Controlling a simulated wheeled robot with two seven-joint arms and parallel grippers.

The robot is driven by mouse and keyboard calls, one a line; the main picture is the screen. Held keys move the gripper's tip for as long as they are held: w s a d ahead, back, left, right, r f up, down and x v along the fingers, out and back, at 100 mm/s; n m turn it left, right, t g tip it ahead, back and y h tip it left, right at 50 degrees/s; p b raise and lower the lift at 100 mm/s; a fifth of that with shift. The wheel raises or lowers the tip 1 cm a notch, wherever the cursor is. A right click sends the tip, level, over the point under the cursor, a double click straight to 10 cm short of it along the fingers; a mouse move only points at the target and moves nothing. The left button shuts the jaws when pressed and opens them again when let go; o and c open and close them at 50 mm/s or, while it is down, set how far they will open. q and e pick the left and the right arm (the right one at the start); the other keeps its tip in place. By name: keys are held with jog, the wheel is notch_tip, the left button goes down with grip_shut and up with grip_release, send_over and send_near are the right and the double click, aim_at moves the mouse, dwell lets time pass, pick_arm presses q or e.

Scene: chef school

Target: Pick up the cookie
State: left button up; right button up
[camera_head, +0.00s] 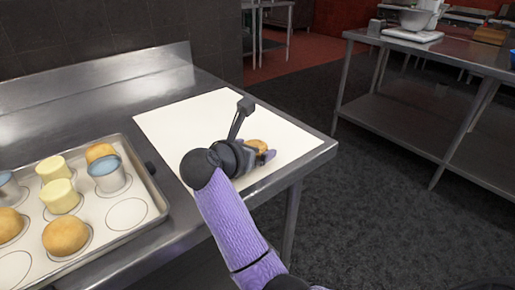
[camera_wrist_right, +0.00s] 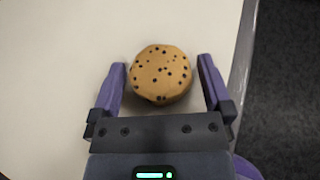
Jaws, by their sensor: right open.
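The cookie (camera_wrist_right: 160,74) is round and golden brown with dark chips. It lies on a white sheet (camera_head: 170,122) near the right side of the steel table, and in the head view the cookie (camera_head: 257,146) is partly hidden by my right gripper (camera_head: 262,153). In the right wrist view my right gripper (camera_wrist_right: 160,80) is open, with one purple finger on each side of the cookie. Small gaps show between the fingers and the cookie. My left gripper is not in view.
A metal tray (camera_head: 150,181) at the left holds several buns, pale cylinders and metal cups. The steel table's edge (camera_head: 325,150) is just right of the cookie. Another steel table (camera_head: 460,58) stands across the dark floor.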

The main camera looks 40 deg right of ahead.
jog(key=shift+r, duration=0.15)
jog(key=c, duration=1)
